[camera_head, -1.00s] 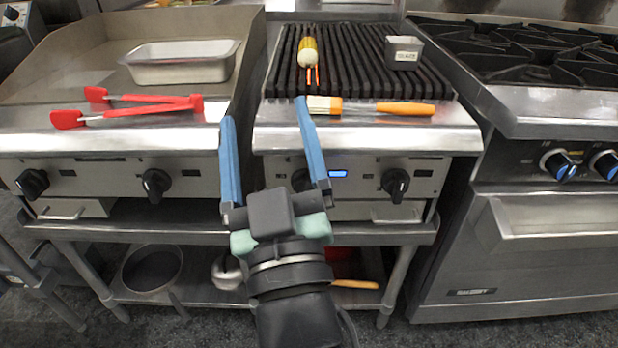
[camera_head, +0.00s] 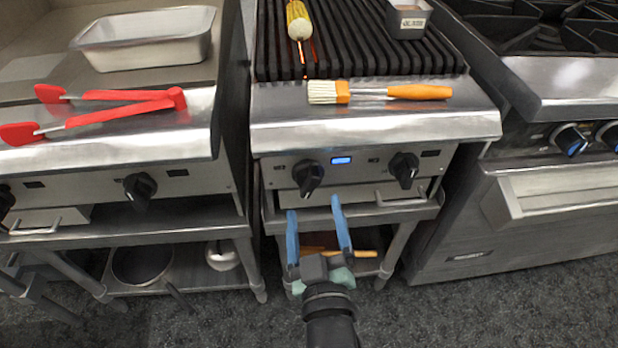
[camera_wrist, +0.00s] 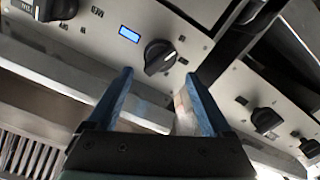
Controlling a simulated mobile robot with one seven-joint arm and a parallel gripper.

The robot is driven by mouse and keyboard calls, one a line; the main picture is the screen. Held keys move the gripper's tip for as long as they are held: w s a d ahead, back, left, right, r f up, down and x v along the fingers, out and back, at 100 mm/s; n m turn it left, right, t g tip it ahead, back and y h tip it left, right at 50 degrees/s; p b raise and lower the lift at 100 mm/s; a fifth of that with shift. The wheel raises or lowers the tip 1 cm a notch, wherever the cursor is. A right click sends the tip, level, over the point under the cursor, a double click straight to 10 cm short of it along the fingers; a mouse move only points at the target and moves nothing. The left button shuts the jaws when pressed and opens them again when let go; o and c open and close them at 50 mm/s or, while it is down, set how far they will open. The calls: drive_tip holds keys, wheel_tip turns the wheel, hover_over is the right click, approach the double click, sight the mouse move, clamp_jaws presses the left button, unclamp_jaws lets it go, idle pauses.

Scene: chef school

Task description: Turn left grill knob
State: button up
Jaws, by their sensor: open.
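The left grill knob (camera_head: 308,178) is a black knob on the steel front panel of the grill, just left of the small lit blue display. In the wrist view, which looks turned over, the knob beside the display appears to be this left knob (camera_wrist: 160,57), above and between my fingertips. My gripper (camera_head: 318,206) has two blue fingers spread apart with nothing between them. In the head view it is below the panel, slightly right of the left knob, and no contact shows. The right grill knob (camera_head: 404,170) is black and further right.
A brush with an orange handle (camera_head: 380,92) lies on the grill's front ledge. Red tongs (camera_head: 110,105) and a metal pan (camera_head: 148,38) are on the griddle at left. A drawer handle (camera_head: 400,198) sticks out below the right knob. A stove (camera_head: 570,110) stands at right.

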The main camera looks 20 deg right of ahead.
sight(311, 189)
drive_tip(key=x, duration=0.8)
drive_tip(key=shift+p, duration=0.4)
drive_tip(key=c, duration=1.1)
drive_tip(key=shift+o, duration=0.2)
drive_tip(key=shift+m, duration=0.4)
drive_tip(key=m+p, duration=0.1)
drive_tip(key=m, duration=0.4)
drive_tip(key=shift+m+p, duration=0.4)
drive_tip(key=m, duration=0.5)
drive_tip(key=shift+p, duration=0.4)
drive_tip(key=shift+d, duration=0.1)
